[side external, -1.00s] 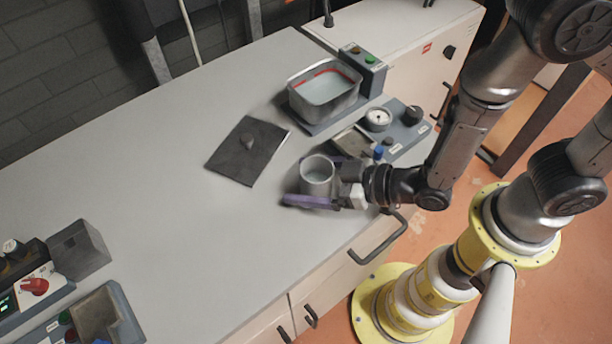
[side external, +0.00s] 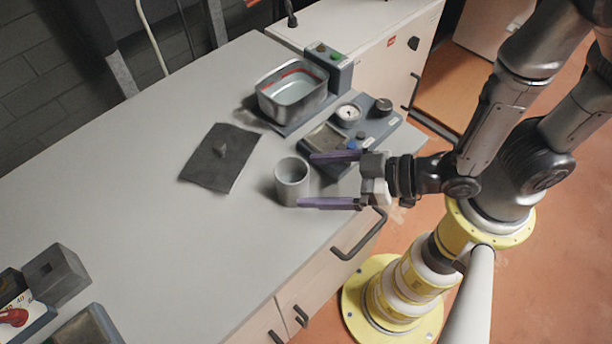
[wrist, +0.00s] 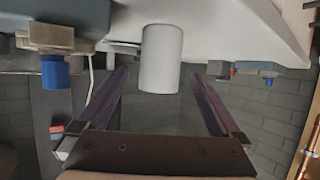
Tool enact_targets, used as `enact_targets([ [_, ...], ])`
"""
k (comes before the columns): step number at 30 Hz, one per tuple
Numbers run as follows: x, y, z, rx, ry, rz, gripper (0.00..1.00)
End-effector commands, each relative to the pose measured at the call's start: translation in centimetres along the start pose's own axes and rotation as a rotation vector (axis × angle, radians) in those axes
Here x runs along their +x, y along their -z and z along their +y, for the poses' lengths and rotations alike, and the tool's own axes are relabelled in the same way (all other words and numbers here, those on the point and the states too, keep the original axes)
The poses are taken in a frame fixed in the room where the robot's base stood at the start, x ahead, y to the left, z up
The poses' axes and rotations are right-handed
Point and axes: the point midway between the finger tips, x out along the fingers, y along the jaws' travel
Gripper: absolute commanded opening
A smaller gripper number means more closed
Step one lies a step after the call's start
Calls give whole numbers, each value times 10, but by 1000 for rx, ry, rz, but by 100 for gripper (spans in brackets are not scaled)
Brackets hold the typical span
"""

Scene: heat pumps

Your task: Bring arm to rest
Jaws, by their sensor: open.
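My gripper (side external: 332,180) is open, its two purple fingers spread wide and pointing left over the front edge of the bench. A light grey cup (side external: 292,182) stands upright on the bench just left of the fingertips, with nothing closed on it. In the wrist view the cup (wrist: 161,58) shows beyond and between the two fingers (wrist: 160,85). In the side view the front finger's tip lies close to the cup; whether it touches cannot be told.
A dark mat (side external: 218,165) with a small knob lies left of the cup. A metal water basin (side external: 292,98) and a panel with a gauge (side external: 348,114) stand behind. Control boxes (side external: 55,275) sit at the lower left. The middle of the bench (side external: 140,190) is clear.

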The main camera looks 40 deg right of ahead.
Motion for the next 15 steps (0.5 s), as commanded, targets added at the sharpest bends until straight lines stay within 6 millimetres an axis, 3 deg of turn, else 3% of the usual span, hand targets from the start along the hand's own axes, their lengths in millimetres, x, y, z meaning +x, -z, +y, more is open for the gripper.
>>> enact_targets([
  [10,0,2,0,1,1,-1,100],
  [15,5,19,0,-1,14,-24,100],
])
